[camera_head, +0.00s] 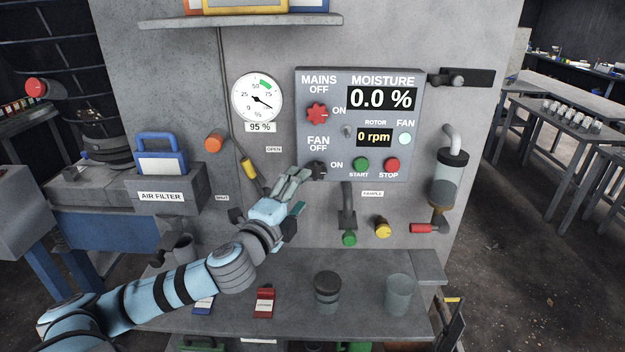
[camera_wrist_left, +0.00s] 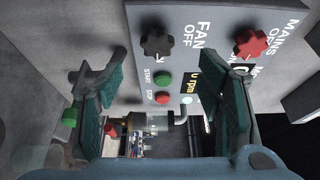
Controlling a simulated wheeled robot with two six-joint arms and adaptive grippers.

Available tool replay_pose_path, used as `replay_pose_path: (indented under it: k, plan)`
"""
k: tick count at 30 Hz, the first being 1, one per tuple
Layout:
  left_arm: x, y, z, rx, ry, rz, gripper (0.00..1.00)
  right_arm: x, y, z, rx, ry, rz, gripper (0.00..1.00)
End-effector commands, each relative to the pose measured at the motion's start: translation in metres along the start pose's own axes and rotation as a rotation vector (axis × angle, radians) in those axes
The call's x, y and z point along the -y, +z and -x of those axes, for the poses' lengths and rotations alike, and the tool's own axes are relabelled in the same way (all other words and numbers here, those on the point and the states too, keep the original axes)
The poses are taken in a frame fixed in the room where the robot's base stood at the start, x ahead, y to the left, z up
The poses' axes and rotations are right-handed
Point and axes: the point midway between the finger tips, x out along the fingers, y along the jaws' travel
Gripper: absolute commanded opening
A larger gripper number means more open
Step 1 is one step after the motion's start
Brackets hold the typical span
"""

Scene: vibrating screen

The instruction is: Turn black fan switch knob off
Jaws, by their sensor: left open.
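The black fan switch knob (camera_head: 316,169) sits at the lower left of the grey control panel (camera_head: 420,130), between the labels FAN OFF and ON. In the left wrist view the black knob (camera_wrist_left: 156,40) shows whole, ahead of the fingers and between them from side to side. My left gripper (camera_head: 298,182) is open and empty, its fingertips close to the knob at its lower left; I cannot tell if they touch it. In the left wrist view the two green finger pads of my left gripper (camera_wrist_left: 168,95) stand wide apart. My right gripper is not in view.
The red mains knob (camera_head: 317,112) is above the fan knob. The green start button (camera_head: 361,164) and red stop button (camera_head: 392,165) are to its right. A yellow-handled lever (camera_head: 249,169) is left of the panel. A shelf below holds a dark jar (camera_head: 327,292) and a glass (camera_head: 398,294).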

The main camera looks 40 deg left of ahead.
Motion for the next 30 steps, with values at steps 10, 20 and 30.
replay_pose_path:
  k: [10, 20, 30]
  plan:
    - [0.0, 0.001, -0.076, 0.004, 0.004, 0.003, 0.61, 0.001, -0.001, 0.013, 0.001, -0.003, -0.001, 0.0]
    - [-0.002, 0.001, -0.081, 0.002, 0.004, -0.001, 0.59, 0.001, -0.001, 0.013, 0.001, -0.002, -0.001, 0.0]
    - [-0.002, 0.001, -0.081, 0.003, 0.005, -0.001, 0.14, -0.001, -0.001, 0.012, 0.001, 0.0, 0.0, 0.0]
